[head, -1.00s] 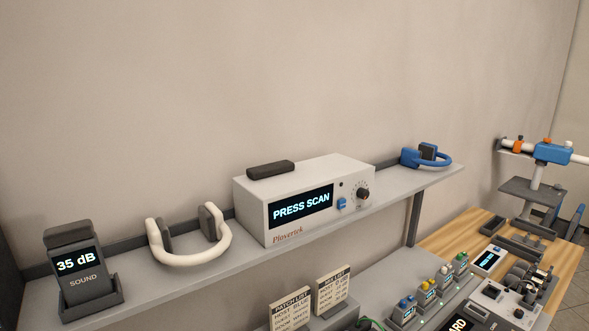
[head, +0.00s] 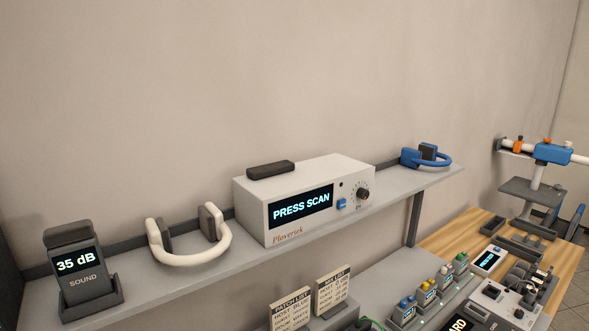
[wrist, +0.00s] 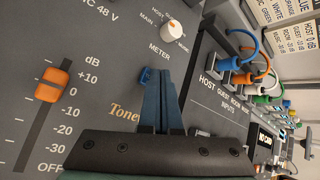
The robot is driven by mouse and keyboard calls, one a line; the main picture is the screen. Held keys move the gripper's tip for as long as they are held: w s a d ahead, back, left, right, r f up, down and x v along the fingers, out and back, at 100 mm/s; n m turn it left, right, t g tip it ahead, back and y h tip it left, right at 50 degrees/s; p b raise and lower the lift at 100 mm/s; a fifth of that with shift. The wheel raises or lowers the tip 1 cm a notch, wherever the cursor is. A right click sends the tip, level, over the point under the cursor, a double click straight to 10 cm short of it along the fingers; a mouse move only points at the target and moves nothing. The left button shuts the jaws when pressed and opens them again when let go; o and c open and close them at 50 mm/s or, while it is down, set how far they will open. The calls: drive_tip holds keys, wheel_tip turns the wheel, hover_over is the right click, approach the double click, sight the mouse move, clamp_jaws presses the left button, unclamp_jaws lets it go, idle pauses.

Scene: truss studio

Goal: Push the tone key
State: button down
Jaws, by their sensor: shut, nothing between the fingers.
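My gripper (wrist: 167,82) shows in the wrist view, its blue fingers shut with nothing between them, over a dark grey mixer panel (wrist: 100,30). A small blue part (wrist: 146,76) sits just left of the fingertips; I cannot tell for sure whether it is the tone key. I cannot tell whether the fingers touch the panel. My gripper is not in the head view, and no key marked tone can be read there.
In the wrist view, an orange fader (wrist: 52,85) is at left, a white METER knob (wrist: 172,28) beyond the fingertips, and cabled inputs (wrist: 245,60) at right. The head view shows a shelf (head: 180,270) with a PRESS SCAN unit (head: 290,225), headphones (head: 190,258) and a sound meter (head: 82,285).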

drive_tip(key=shift+f, duration=0.4)
drive_tip(key=shift+s, duration=0.1)
drive_tip(key=shift+r, duration=0.15)
drive_tip(key=shift+r+p, duration=0.2)
drive_tip(key=shift+p, duration=0.2)
drive_tip(key=shift+r, duration=0.1)
wheel_tip(320, 180, up, 6)
drive_tip(key=p, duration=0.6)
